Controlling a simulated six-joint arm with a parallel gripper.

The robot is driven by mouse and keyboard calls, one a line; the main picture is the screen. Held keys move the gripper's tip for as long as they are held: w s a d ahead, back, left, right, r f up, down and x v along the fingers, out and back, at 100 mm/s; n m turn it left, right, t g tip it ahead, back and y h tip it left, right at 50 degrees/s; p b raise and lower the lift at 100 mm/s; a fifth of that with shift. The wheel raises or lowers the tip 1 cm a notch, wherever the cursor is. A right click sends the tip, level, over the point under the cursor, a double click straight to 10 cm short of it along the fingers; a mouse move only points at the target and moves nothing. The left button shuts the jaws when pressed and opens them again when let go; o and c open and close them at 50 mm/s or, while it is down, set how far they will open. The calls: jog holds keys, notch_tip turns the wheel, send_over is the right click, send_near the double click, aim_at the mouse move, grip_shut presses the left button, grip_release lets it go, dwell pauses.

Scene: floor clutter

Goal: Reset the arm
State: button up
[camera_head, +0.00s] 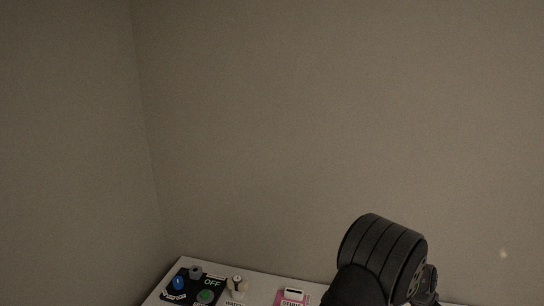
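A thick black cylindrical part of my arm (382,258) rises at the lower right of the head view, in front of the wall. The rest of my arm runs out of the bottom of the picture. My gripper's fingers cannot be made out, so nothing shows whether it is open or shut.
A pale surface (255,276) in the corner at the bottom carries a black panel marked OFF (212,283) with a blue knob (179,283) and a green button (206,296). A pink item (293,297) lies to its right. Bare walls (300,120) fill the rest.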

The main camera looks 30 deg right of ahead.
jog(key=shift+x, duration=1.6)
jog(key=shift+r, duration=0.1)
jog(key=v, duration=1.8)
jog(key=x, duration=1.8)
jog(key=shift+n+t, duration=1)
jog(key=shift+n, duration=1.6)
jog(key=shift+n+t+y, duration=0.4)
jog(key=shift+n+t, duration=0.4)
jog(key=shift+n, duration=1.6)
jog(key=shift+m+g+h, duration=0.2)
jog(key=shift+m+g, duration=0.25)
jog(key=shift+m, duration=0.9)
jog(key=shift+m+g+h, duration=0.2)
jog(key=shift+m+g, duration=0.25)
jog(key=shift+m, duration=0.9)
